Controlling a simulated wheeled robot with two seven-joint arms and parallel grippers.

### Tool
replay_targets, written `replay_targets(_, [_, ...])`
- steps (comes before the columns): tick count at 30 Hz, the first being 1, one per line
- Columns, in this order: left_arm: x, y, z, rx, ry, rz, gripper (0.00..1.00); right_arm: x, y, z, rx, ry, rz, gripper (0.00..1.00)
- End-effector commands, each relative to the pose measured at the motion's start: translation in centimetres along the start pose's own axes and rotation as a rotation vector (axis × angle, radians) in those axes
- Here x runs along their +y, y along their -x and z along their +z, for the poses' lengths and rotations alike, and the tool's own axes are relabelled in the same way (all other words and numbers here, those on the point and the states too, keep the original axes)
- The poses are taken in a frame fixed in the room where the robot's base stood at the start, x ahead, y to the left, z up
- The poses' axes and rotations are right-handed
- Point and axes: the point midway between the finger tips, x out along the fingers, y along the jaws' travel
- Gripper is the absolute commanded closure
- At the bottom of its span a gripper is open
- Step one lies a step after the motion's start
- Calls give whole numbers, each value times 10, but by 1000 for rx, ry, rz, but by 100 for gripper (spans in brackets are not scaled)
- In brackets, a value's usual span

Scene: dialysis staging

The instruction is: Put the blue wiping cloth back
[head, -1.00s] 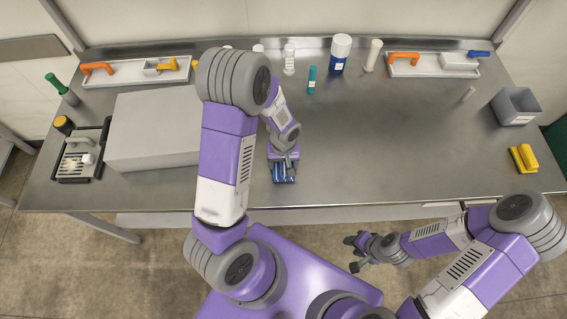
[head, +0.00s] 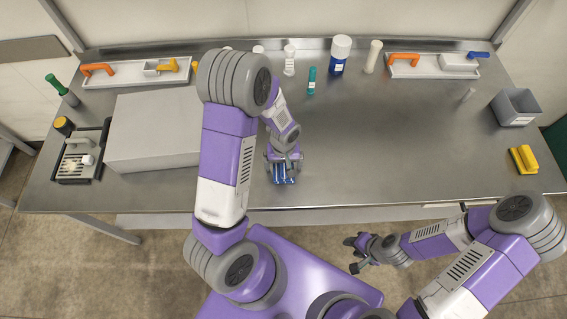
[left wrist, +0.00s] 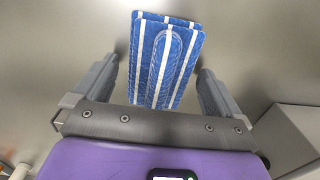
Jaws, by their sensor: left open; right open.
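The blue wiping cloth (left wrist: 165,58), folded with white stripes, lies on the steel table near its front edge. In the left wrist view it is between the two open fingers of my left gripper (left wrist: 160,90), with a gap on either side. In the head view the cloth (head: 284,180) shows at the tip of my left gripper (head: 283,172), partly hidden by it. My right gripper (head: 356,255) is open and empty, in front of the table's front edge.
A large grey box (head: 150,135) stands left of my left arm. Two trays with orange handles (head: 95,69) are at the back. A grey bin (head: 515,108) and a yellow item (head: 523,160) are at the right. The table's centre right is clear.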

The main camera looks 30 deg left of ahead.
Motion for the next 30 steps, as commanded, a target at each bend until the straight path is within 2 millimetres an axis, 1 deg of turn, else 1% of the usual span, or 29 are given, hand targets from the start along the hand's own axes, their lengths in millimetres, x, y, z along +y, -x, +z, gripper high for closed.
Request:
replay_targets(1, [1,11,-1,5,0,3,1,-1,3,0,0,0,0,57])
replay_targets(5, [1,39,-1,6,2,6,1,-3,8,0,0,0,0,57])
replay_targets(9, [1,71,-1,6,-1,6,1,-6,15,1,0,0,0,57])
replay_targets(12, [1,90,-1,5,-1,5,1,-7,18,1,0,0,0,57])
replay_targets(15, [1,104,-1,4,0,4,1,-8,21,1,0,0,0,57])
replay_targets(18, [1,113,0,2,-1,3,1,-8,22,1,0,0,0,57])
replay_targets(21, [0,118,0,2,0,2,1,-8,23,1,0,0,0,57])
replay_targets(30, [0,118,0,1,0,1,1,-8,22,1,0,0,0,57])
